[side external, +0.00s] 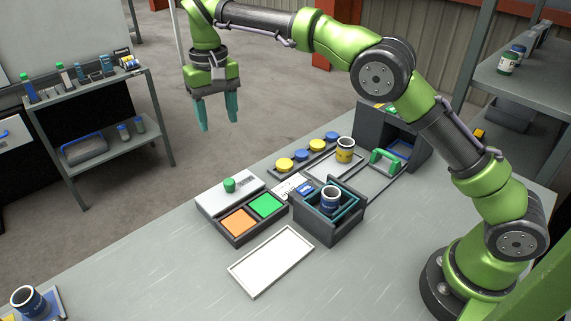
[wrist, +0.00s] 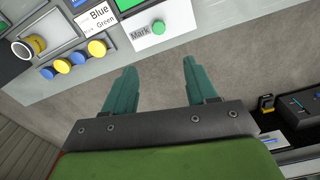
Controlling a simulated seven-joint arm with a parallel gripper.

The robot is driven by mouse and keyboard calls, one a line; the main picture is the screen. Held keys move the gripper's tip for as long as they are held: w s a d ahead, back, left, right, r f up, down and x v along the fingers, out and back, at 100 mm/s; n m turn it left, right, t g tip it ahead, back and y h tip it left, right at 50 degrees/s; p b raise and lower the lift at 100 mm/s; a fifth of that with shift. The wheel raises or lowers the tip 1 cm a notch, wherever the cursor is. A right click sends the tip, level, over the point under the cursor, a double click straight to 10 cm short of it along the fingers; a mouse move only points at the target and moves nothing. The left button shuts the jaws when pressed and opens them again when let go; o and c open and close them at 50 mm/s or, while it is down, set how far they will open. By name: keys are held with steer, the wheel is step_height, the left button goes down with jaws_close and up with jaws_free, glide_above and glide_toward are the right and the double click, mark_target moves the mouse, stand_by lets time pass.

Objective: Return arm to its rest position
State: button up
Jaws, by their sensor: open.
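My gripper (side external: 216,113) has two teal fingers and hangs in the air beyond the back edge of the grey table (side external: 150,255), over the floor. In the wrist view my gripper (wrist: 156,75) shows its fingers spread apart with nothing between them, only floor behind. My green arm reaches up from its base at the right of the table and out to the left. No object touches the fingers.
A shelf cart (side external: 98,80) stands at the left.

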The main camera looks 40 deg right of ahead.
steer(key=shift+r, duration=0.1)
steer(key=s+d+r+m+t+y, duration=0.1)
steer(key=s+d+t, duration=0.2)
steer(key=s+d, duration=0.4)
steer(key=s+d+r+t+y, duration=0.1)
steer(key=s+d+t, duration=0.3)
steer(key=s, duration=1.8)
steer(key=d, duration=0.3)
steer(key=shift+m, duration=0.4)
